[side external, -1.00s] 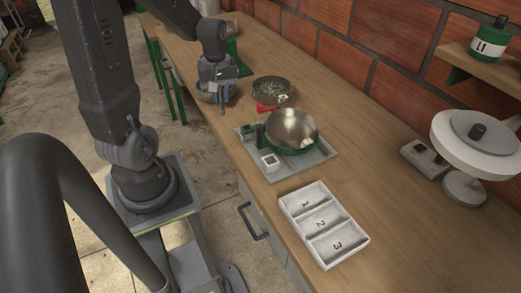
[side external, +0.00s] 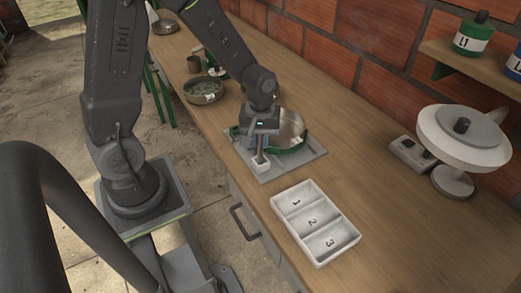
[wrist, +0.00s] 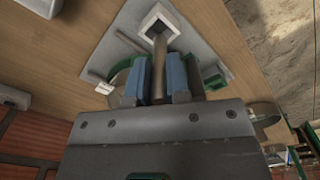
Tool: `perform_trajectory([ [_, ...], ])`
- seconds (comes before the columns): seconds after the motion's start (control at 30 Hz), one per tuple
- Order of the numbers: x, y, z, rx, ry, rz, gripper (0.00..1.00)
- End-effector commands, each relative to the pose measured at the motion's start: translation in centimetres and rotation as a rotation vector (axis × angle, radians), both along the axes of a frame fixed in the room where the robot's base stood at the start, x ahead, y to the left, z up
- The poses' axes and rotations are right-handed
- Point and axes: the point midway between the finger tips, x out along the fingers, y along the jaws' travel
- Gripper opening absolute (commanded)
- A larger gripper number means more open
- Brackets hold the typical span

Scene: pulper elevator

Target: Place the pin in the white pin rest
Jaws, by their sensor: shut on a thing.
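My gripper (side external: 260,145) is over the grey metal plate, shut on the pin. In the wrist view, its two blue fingers (wrist: 159,80) flank the grey-brown pin (wrist: 159,58), which points toward the pin rest. The white pin rest (wrist: 146,23) is a square block with a dark square opening. In the side external view, the pin rest (side external: 261,167) stands at the plate's near corner, just below the gripper. The pin's tip overlaps the rest's opening; I cannot tell whether it is inside or just above.
The grey plate (side external: 290,168) also holds a green-rimmed steel pan (side external: 296,128), close beside my gripper. A white tray (side external: 342,254) with three numbered compartments lies nearer the camera.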

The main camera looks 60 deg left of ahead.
Motion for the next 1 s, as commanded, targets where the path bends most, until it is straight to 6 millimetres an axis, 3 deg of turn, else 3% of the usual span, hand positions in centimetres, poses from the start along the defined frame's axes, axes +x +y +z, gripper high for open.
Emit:
perform_trajectory([
  [0.3, 0.0, -0.1, -3.7, 0.000, 0.004, 0.001, 0.00],
  [0.73, 0.1, -0.1, -4.4, 0.001, 0.001, 0.001, 0.00],
  [0.77, 0.1, -0.1, -4.4, 0.001, 0.001, 0.000, 0.18],
  [1.0, 0.1, -0.1, -4.3, 0.000, 0.000, 0.000, 0.41],
])
